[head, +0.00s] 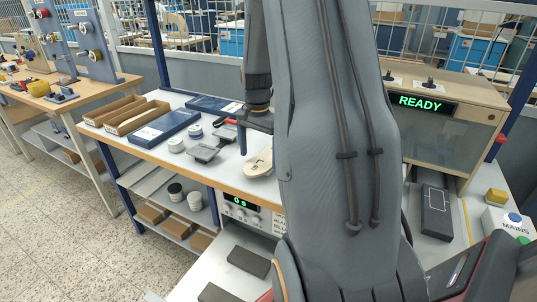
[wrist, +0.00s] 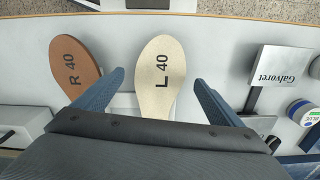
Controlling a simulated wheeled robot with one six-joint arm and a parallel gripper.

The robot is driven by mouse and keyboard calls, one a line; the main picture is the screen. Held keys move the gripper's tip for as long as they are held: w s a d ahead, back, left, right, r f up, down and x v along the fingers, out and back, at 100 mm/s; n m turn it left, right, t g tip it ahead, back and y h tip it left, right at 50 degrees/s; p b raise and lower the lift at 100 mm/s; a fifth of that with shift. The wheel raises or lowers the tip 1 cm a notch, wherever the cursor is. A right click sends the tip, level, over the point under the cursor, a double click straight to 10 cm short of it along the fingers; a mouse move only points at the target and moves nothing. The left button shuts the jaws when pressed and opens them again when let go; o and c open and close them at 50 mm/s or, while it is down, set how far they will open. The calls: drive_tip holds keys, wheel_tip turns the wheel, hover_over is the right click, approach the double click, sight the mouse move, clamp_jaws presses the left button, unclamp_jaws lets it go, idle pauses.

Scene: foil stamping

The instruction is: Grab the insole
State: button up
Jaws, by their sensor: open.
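Two insoles lie side by side on the white bench in the wrist view. The cream one marked "L 40" (wrist: 157,70) lies between my finger ends, and the brown one marked "R 40" (wrist: 75,66) is to the left, outside the left finger. My gripper (wrist: 158,80) is open and empty, its blue fingers spread on either side of the cream insole. The lower part of both insoles is hidden behind the gripper body. In the head view the cream insole (head: 261,163) shows beside my arm, which hides the bench to its right.
In the wrist view a plate marked "Galvoret" (wrist: 281,66) and round tins (wrist: 303,112) lie to the right. In the head view, blue cases (head: 165,129) and cardboard trays (head: 127,113) stand at left; a machine showing "READY" (head: 427,102) stands at right.

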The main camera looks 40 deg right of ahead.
drive_tip(key=shift+f, duration=0.9)
drive_tip(key=c, duration=1.2)
drive_tip(key=shift+o, duration=0.2)
